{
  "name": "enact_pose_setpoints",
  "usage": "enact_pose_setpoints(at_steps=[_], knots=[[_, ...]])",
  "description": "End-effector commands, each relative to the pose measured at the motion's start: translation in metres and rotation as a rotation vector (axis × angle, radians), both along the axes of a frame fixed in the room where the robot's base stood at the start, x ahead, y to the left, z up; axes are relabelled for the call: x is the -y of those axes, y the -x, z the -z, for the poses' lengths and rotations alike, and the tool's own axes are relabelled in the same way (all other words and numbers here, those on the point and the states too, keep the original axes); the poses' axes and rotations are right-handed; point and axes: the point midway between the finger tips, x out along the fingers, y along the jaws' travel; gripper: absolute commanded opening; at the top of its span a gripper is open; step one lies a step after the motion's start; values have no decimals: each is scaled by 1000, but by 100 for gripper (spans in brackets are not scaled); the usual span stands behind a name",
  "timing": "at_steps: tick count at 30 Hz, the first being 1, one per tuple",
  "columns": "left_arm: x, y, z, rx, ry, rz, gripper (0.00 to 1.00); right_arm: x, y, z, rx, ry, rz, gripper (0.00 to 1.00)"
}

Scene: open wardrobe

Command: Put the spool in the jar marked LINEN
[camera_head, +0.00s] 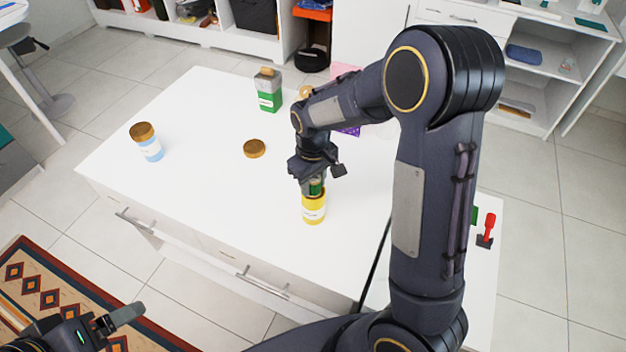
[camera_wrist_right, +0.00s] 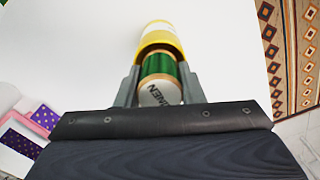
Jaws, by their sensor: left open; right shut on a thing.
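My right gripper (camera_head: 315,182) is shut on the green spool (camera_wrist_right: 159,68), right over the yellow jar (camera_head: 314,210). In the wrist view the yellow jar (camera_wrist_right: 160,38) sits directly beyond the spool, whose pale end bears partly readable dark letters. The spool's far end is at the jar's mouth; I cannot tell how deep it reaches. The yellow jar stands upright and lidless, with a white label too small to read. A blue-and-white jar (camera_head: 150,148) with a brown lid stands at the left. My left gripper (camera_head: 112,322) is open and empty, low at the left, away from the table.
A loose brown lid (camera_head: 254,148) lies on the white table (camera_head: 205,120). A green-and-grey container (camera_head: 269,92) stands at the back, near pink and purple items (camera_head: 346,72) partly behind my arm. A red-handled tool (camera_head: 487,230) lies at the right edge. The table's left middle is clear.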

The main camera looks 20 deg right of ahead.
Motion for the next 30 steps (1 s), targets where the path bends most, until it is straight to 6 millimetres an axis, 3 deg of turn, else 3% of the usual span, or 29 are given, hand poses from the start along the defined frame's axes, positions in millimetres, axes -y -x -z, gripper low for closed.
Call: enact_pose_setpoints(at_steps=[14, 15, 20, 30], knots=[[0, 0, 0, 0, 0, 0, 85, 0, 0, 1, 0, 0, 0, 13], [0, 0, 0, 0, 0, 0, 85, 0, 0, 1, 0, 0, 0, 40], [0, 0, 0, 0, 0, 0, 85, 0, 0, 1, 0, 0, 0, 60], [0, 0, 0, 0, 0, 0, 85, 0, 0, 1, 0, 0, 0, 60]])
